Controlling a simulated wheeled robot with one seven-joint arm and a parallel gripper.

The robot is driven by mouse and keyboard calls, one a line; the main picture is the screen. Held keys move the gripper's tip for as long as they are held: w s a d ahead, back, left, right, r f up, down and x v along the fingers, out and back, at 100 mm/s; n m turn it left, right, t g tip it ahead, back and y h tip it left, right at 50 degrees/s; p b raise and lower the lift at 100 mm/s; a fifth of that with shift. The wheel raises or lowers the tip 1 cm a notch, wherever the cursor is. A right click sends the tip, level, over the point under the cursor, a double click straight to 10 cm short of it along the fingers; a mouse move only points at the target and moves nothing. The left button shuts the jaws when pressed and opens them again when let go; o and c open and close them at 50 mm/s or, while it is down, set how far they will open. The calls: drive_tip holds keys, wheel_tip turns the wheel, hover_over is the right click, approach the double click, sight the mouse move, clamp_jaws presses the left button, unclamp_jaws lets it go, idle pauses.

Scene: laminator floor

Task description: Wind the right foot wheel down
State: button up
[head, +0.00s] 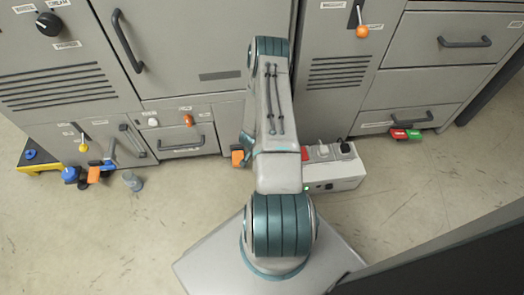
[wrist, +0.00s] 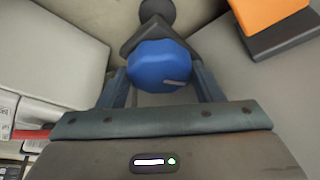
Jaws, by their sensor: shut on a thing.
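The right foot wheel (wrist: 158,66) is a blue, faceted knob with a grey mark on its top, above a dark foot in the wrist view. My gripper (wrist: 162,80) is shut on it, with one finger on each side. In the head view my arm hides both this wheel and the gripper. An orange pedal (head: 237,157) shows just left of my arm, and it is also at the top right of the wrist view (wrist: 268,14). The left blue foot wheel (head: 70,174) stands at the far left, beside another orange pedal (head: 94,174).
A white power box (head: 335,178) with plugs and a red switch lies right of my arm, close to the gripper. A small clear bottle (head: 133,181) stands on the floor at left. Red and green tags (head: 405,134) are at right. The front floor is open at left.

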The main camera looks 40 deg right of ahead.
drive_tip(key=shift+w+a, duration=0.1)
drive_tip(key=shift+a, duration=0.1)
drive_tip(key=o, duration=1)
drive_tip(key=shift+c, duration=0.2)
drive_tip(key=shift+d, duration=0.1)
drive_tip(key=p+v, duration=0.5)
drive_tip(key=v, duration=0.8)
drive_tip(key=shift+r, duration=0.4)
